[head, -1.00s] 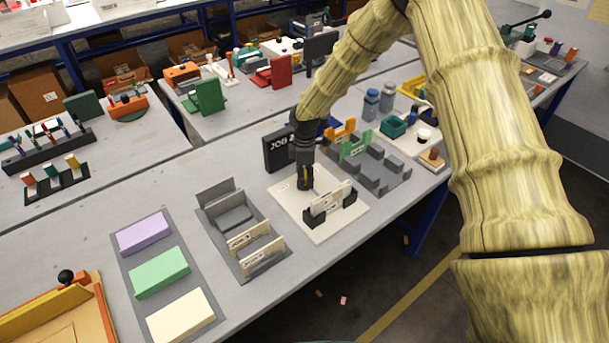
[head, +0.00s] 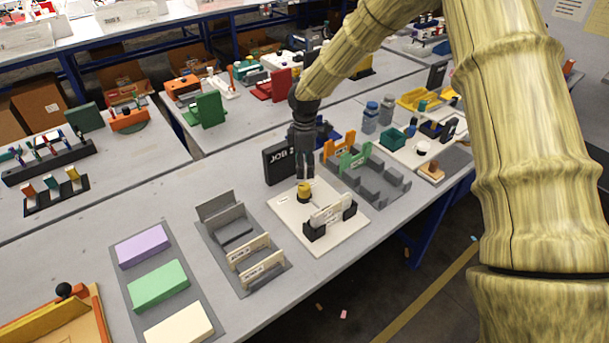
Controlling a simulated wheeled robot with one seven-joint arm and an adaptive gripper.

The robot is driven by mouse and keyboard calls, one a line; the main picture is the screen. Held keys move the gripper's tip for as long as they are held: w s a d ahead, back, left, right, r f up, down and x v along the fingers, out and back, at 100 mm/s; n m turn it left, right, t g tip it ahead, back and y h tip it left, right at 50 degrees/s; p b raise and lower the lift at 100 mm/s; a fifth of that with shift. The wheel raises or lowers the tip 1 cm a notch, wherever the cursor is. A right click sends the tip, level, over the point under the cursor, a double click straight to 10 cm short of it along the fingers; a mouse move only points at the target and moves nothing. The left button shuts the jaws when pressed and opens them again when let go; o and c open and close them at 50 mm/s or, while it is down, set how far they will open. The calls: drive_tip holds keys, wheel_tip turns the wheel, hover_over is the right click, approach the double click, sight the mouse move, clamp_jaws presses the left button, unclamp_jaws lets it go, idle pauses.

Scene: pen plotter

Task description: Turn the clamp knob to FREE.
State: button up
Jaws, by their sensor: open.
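A pale square board (head: 289,212) on the table carries a small yellow knob (head: 304,191) near its back corner. It also carries a black holder (head: 315,233) with a pale labelled strip (head: 331,212) upright in it. My gripper (head: 304,176) points straight down just above the yellow knob and is open and empty. A narrow gap seems to show between the fingertips and the knob. Which way the knob is set is too small to read.
A black "JOB" sign (head: 279,162) stands close behind my gripper, on the left. A grey rack (head: 382,183) with orange and green clips is on the right. A grey tray (head: 225,245) with labelled plates is on the left, beside purple, green and cream blocks.

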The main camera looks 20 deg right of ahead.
drive_tip(key=shift+r, duration=0.95)
drive_tip(key=shift+r, duration=0.1)
